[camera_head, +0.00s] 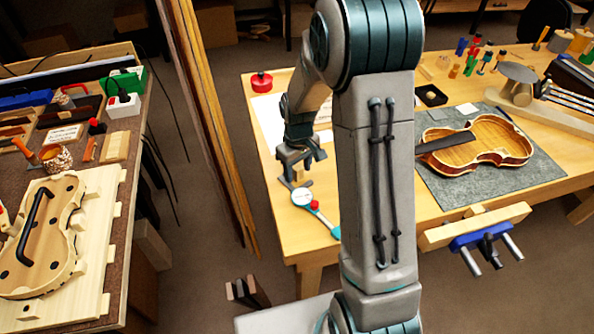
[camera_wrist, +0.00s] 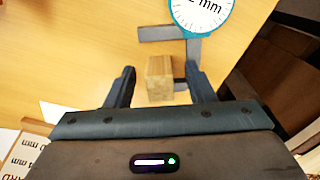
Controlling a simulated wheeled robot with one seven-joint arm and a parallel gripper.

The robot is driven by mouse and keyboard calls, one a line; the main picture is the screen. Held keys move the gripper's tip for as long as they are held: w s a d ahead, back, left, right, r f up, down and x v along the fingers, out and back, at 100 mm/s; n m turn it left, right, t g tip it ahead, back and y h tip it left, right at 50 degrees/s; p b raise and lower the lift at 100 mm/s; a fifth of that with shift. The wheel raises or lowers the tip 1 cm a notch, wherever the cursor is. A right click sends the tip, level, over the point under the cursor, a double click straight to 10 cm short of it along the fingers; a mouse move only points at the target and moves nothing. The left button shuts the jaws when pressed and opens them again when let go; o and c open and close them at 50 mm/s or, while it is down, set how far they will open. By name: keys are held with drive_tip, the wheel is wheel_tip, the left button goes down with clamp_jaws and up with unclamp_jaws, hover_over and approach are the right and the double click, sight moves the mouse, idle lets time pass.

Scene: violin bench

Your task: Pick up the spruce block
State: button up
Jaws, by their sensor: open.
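A small wooden block with visible grain, which I take as the spruce block (camera_wrist: 159,84), shows in the wrist view between the two fingers of my gripper (camera_wrist: 160,67). The fingers are open, with a gap on each side of the block. I cannot tell how high the fingertips are above the tabletop.
A dial gauge (camera_wrist: 203,10) with a grey frame lies close beyond the block and right finger; its dial (camera_head: 303,197) also shows in the head view. A red-lidded pot (camera_head: 261,82) stands behind. An open violin body (camera_head: 485,143) lies on a grey mat (camera_head: 462,190) to the right.

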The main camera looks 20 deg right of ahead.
clamp_jaws()
idle(0.3)
